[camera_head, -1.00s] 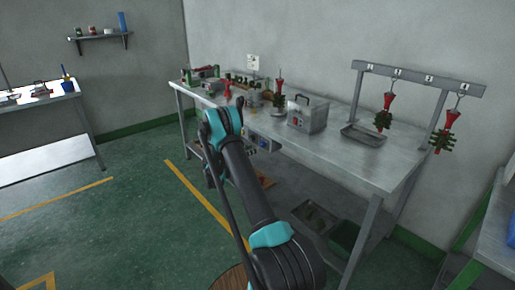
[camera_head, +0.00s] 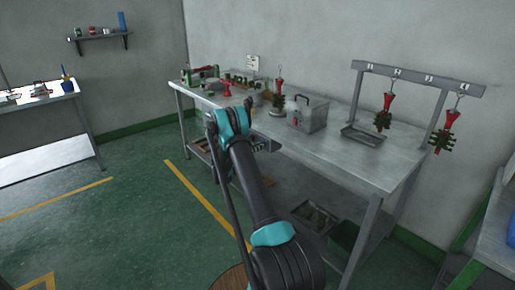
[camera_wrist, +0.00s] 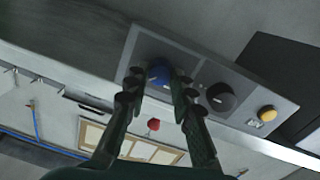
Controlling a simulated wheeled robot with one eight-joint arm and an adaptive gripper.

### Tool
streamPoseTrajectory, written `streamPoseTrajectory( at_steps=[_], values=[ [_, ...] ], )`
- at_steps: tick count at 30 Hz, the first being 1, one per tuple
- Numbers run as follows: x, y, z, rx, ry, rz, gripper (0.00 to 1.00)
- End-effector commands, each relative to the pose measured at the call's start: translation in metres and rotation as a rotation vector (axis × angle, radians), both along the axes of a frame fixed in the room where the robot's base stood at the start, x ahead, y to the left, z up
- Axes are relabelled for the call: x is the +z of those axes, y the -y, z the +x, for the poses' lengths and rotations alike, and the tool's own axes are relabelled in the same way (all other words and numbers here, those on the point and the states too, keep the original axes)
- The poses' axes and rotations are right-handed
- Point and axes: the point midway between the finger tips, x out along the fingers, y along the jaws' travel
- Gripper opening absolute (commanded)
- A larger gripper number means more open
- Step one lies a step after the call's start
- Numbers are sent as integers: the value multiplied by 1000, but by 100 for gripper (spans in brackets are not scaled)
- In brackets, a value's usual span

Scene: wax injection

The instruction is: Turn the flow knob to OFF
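In the wrist view a grey control panel (camera_wrist: 145,45) carries a blue knob (camera_wrist: 159,73), a black knob (camera_wrist: 220,97) and a yellow button (camera_wrist: 267,113) in a row. I cannot read any label that tells which one is the flow knob or how it is set. My gripper (camera_wrist: 157,76) is open, with one finger on each side of the blue knob. I cannot tell whether the fingers touch it. In the head view my arm's end largely covers the panel, and the gripper cannot be made out.
The metal workbench (camera_head: 345,160) holds a grey box with a handle (camera_head: 306,114) and a shallow tray (camera_head: 363,136). Red-and-green pieces hang from a numbered rack (camera_head: 420,78) at right. A dark bin (camera_head: 345,238) stands below the bench.

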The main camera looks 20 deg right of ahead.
Motion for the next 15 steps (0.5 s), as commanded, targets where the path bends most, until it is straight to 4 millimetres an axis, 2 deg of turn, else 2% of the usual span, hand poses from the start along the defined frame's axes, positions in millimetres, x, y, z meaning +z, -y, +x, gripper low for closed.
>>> streamPoseTrajectory(
  at_steps=[2,15],
  values=[
    [0,0,0,0,0,0,0],
    [0,0,0,0,-74,-26,0]
  ],
)
